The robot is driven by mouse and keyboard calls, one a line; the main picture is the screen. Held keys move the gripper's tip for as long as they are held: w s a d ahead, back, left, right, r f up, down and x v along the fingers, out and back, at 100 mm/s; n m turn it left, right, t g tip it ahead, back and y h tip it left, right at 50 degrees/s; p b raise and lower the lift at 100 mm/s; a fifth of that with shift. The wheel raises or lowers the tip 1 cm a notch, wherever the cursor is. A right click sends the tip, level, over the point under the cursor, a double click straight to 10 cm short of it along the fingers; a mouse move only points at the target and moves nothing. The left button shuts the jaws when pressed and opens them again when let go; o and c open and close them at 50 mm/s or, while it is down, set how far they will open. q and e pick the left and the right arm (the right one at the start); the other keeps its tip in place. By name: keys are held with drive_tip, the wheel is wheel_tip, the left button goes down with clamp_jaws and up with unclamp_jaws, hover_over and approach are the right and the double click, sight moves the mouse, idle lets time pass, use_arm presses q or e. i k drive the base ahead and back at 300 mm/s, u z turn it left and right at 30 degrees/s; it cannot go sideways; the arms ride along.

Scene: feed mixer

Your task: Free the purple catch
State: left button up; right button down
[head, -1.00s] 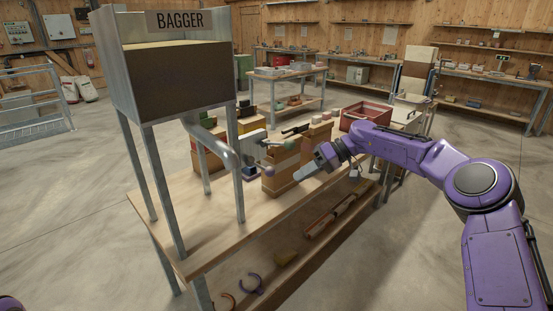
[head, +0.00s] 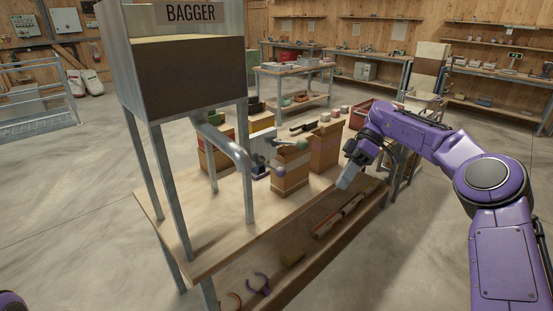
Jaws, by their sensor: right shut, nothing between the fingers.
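A small purple knob (head: 281,170) shows at the near side of the grey metal fitting (head: 260,165) below the bagger's spout. I take it for the purple catch, but it is too small to tell whether it is fastened. My right gripper (head: 344,183) is shut and empty. It hangs by the table's near right edge, right of the cartons and well apart from the purple knob. My left gripper is out of view.
The bagger (head: 185,80) stands on legs on the wooden table (head: 215,225), its spout (head: 228,150) reaching right. Brown cartons (head: 290,178) stand close to the knob's right. A red crate (head: 368,112) is behind my right arm. The lower shelf holds a purple ring (head: 258,283).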

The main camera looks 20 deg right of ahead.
sight(281, 172)
drive_tip(key=i, duration=0.9)
drive_tip(key=z, duration=0.05)
